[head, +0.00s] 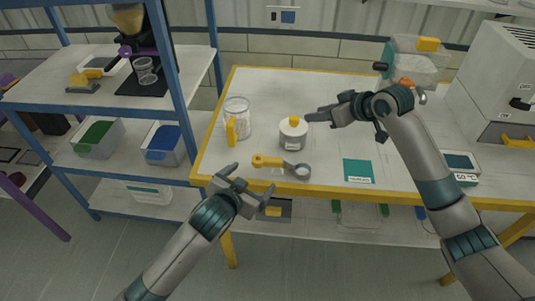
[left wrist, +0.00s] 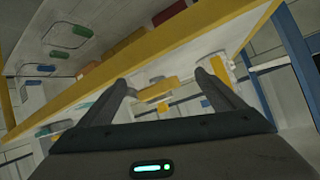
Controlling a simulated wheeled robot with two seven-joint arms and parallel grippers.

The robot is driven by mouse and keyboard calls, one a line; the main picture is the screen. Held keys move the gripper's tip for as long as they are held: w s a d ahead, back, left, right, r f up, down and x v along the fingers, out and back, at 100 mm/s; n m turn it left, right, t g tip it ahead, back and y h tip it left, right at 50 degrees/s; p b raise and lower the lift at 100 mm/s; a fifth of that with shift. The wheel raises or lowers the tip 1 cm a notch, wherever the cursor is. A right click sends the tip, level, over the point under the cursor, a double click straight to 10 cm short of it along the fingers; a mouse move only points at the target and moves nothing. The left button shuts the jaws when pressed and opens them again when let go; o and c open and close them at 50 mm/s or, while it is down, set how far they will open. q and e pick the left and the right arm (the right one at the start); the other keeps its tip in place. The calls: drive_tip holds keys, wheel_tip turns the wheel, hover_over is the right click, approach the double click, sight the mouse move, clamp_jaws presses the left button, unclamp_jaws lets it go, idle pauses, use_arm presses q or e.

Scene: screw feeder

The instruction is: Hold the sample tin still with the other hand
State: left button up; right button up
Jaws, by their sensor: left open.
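The sample tin, a round pale tin with a yellow knob and a front label (head: 292,138), stands upright on the yellow-edged table, left of its middle. My right gripper (head: 311,116) is just right of the tin, about level with its top; I cannot tell whether it touches or how far its fingers are apart. My left gripper (head: 250,183) is open and empty by the table's front edge, in front of and left of the tin. In the left wrist view its two fingers (left wrist: 165,85) stand wide apart, with a yellow part visible beyond them.
A yellow-handled tool with a grey ring (head: 267,161) lies between the left gripper and the tin. A clear jar with a yellow handle (head: 237,108) stands left of the tin. A teal mat (head: 358,171) lies front right. A blue-posted shelf (head: 180,75) stands left.

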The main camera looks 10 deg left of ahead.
sight(288, 138)
use_arm(q)
drive_tip(key=w+d+r+n+t+h, duration=0.1)
drive_tip(key=w+d+r+h, duration=0.1)
drive_tip(key=w+d+r, duration=0.2)
wheel_tip(288, 138, up, 3)
drive_tip(key=shift+d+f, duration=0.15)
drive_tip(key=shift+f, duration=0.05)
drive_tip(key=x, duration=1.7)
drive_tip(key=shift+w+d, duration=0.1)
drive_tip(key=shift+d, duration=0.05)
drive_tip(key=shift+c, duration=0.3)
drive_tip(key=c, duration=1.2)
